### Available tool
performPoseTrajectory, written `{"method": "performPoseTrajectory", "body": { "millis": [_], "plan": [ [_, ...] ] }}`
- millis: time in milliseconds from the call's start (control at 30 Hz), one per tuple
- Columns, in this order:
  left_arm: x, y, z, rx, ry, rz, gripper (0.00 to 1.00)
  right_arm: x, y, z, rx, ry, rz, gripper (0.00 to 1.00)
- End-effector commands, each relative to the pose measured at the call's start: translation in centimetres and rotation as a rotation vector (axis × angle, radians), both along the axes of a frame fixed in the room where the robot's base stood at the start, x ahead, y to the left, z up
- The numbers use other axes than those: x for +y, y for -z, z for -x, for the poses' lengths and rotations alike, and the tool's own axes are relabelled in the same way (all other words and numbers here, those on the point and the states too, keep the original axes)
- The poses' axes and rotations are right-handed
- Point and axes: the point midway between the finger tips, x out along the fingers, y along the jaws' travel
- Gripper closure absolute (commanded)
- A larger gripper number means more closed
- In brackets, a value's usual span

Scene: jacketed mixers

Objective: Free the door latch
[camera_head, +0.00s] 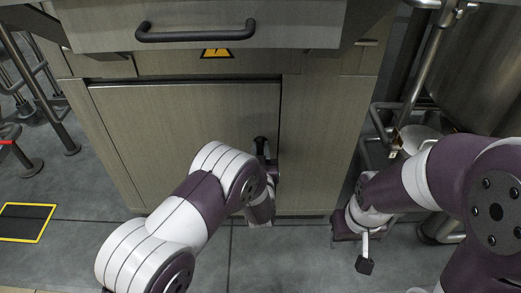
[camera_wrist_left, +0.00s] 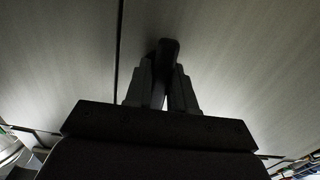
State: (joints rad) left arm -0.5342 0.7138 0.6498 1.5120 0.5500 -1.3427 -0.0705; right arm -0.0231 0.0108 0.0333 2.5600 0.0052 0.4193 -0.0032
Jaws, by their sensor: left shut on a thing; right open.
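The cabinet door (camera_head: 175,120) is a flat grey-beige panel below a drawer, and a dark seam runs along its top and right edges. The black door latch (camera_head: 260,142) sits near the door's right edge, partly hidden by my left wrist. In the left wrist view the dark latch (camera_wrist_left: 168,48) stands between the two fingers of my left gripper (camera_wrist_left: 163,88), which is shut on it. In the head view my left gripper (camera_head: 265,165) is mostly hidden behind its own arm. My right gripper (camera_head: 352,245) is open, low at the right, apart from the cabinet.
A drawer (camera_head: 280,20) with a black bar handle (camera_head: 195,35) is above the door, with a yellow warning label (camera_head: 217,53) below it. Steel vessels and pipes (camera_head: 430,60) crowd the right. Metal rails (camera_head: 40,90) stand at the left. Floor in front is clear.

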Motion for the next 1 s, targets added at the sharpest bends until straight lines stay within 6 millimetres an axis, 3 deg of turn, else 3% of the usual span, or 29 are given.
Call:
{"method": "performPoseTrajectory", "body": {
  "millis": [1000],
  "plan": [
    [-0.05, 0.04, 0.01, 0.0, 0.0, 0.908, 1.0, 0.0, 0.12, 0.01, 0.0, 0.0, 0.0, 0.57]
  ]
}}
